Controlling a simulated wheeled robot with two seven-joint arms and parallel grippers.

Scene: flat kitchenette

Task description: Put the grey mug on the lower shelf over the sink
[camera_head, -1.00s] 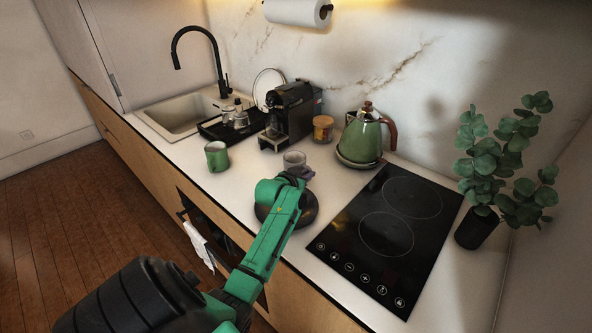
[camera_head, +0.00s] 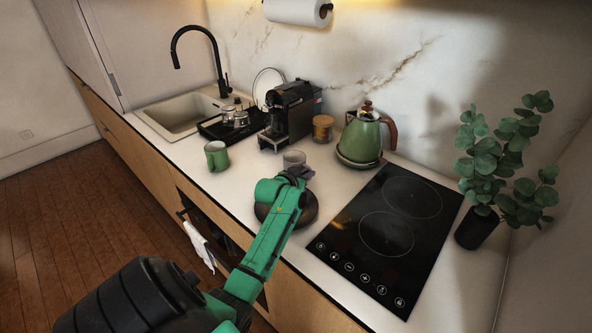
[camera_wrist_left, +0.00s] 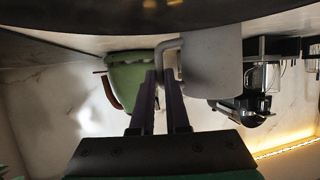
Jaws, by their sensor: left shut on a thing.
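The grey mug (camera_head: 294,158) is at the counter's middle, in front of the coffee machine. In the left wrist view the mug (camera_wrist_left: 212,62) shows large, with its handle toward my left gripper (camera_wrist_left: 166,82). The purple fingers are shut on the handle. In the head view the left gripper (camera_head: 302,173) is mostly hidden behind my green wrist. I cannot tell whether the mug touches the counter. The sink (camera_head: 185,117) is at the back left; no shelf above it shows. My right gripper is not in view.
A green mug (camera_head: 216,156) stands left of the grey one. Behind are the coffee machine (camera_head: 291,112), a jar (camera_head: 323,128) and the green kettle (camera_head: 362,138). The hob (camera_head: 385,240) is to the right.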

